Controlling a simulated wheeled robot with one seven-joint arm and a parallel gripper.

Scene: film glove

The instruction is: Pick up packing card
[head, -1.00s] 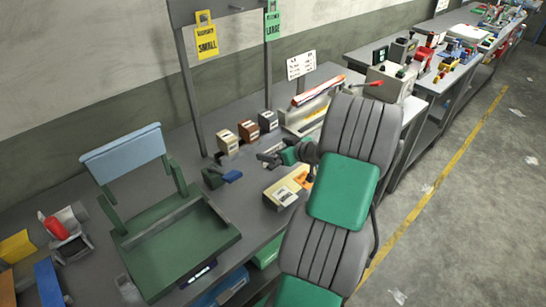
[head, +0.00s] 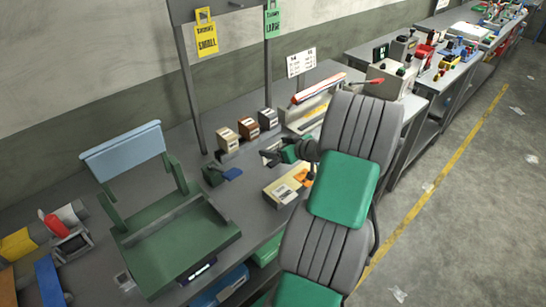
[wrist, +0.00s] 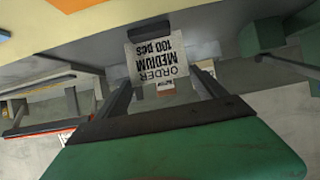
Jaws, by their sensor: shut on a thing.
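The packing card (wrist: 157,57) is white with dark print reading "ORDER MEDIUM 100 pcs". In the wrist view it stands between the tips of my gripper (wrist: 158,82), its print facing the camera and upside down. My gripper is shut on it. In the head view my gripper (head: 277,158) is low over the bench, left of my grey and green arm, and a pale bit of the card (head: 266,160) shows beside the fingers. The exact contact of fingers and card is too small to tell there.
Several small boxes (head: 248,128) stand behind my gripper. A cream box (head: 284,188) lies in front, and a blue item (head: 232,174) to the left. A heat sealer (head: 318,88) stands behind right. A green stand (head: 175,240) fills the left bench. Yellow (head: 206,38) and green tags (head: 272,20) hang above.

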